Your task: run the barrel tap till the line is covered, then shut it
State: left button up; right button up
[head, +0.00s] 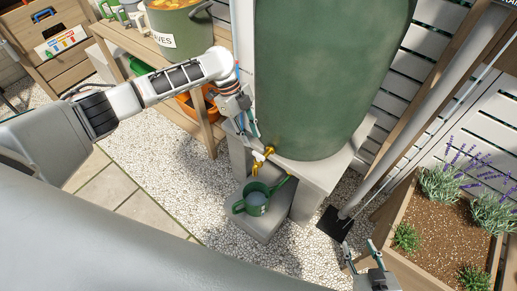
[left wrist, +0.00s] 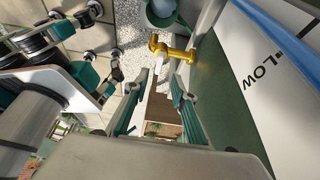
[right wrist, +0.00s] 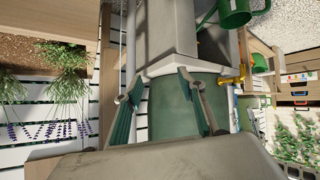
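The big green barrel (head: 315,85) stands on a grey stand. Its brass tap (head: 262,155) sticks out low on its left side. The tap also shows in the left wrist view (left wrist: 178,51), just beyond the fingertips. A green watering can (head: 240,207) stands upright on the lower step below the tap, with a pale blue-grey inside. I cannot make out a line in it or a water stream. My left gripper (head: 249,131) is open and empty, just above the tap and apart from it. My right gripper (head: 361,252) is open and empty, low at the right.
A wooden bench (head: 142,43) with a pot labelled "...VES" (head: 182,35) stands at the left. A grey downpipe (head: 420,110) and a wooden planter (head: 403,207) with lavender lie at the right. The gravel (head: 165,160) left of the stand is clear.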

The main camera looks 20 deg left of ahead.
aim_at(258, 154)
pick_arm(q)
jog(key=b+x, duration=0.1)
jog(key=x, duration=0.5)
jog(key=shift+s+d+f, duration=0.1)
jog(key=shift+s, duration=0.05)
jog(key=shift+d+f, duration=0.25)
jog(key=shift+f, duration=0.3)
grip_shut()
